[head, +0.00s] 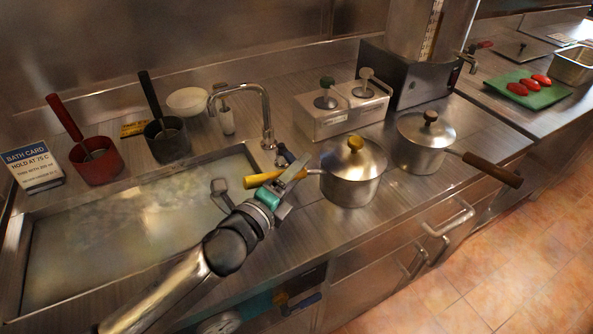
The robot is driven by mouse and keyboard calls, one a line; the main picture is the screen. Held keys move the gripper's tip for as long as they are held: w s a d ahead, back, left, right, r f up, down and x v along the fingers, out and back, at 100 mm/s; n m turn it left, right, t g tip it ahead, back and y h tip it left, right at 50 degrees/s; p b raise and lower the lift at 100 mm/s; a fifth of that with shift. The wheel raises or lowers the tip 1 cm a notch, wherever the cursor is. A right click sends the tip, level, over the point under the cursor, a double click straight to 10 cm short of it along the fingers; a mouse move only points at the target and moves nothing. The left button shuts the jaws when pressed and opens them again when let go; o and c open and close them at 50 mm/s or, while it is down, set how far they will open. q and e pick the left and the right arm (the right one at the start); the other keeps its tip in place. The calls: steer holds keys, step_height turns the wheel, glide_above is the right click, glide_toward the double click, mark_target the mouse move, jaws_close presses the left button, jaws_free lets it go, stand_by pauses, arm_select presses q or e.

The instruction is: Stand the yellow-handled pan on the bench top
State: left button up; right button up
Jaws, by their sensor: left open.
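The yellow-handled pan (352,188) is a steel pot with a lid and yellow knob. It appears upright on the bench top (385,225), right of the sink. Its yellow handle (262,180) points left toward the sink. My left gripper (257,179) is open at the handle, with its fingers apart and part of the handle hidden behind them. I cannot tell whether they touch it. My right gripper is not in view.
A brown-handled pan (423,150) stands close on the right. Behind are a steel pump dispenser (342,118) and the tap (266,115). The water-filled sink (130,235) lies left, with red (97,165) and dark (167,143) pots behind it. Bare bench lies in front of the pan.

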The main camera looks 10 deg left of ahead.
arm_select(q)
steer(key=v, duration=1.2)
steer(key=shift+r, duration=0.1)
stand_by(1.5)
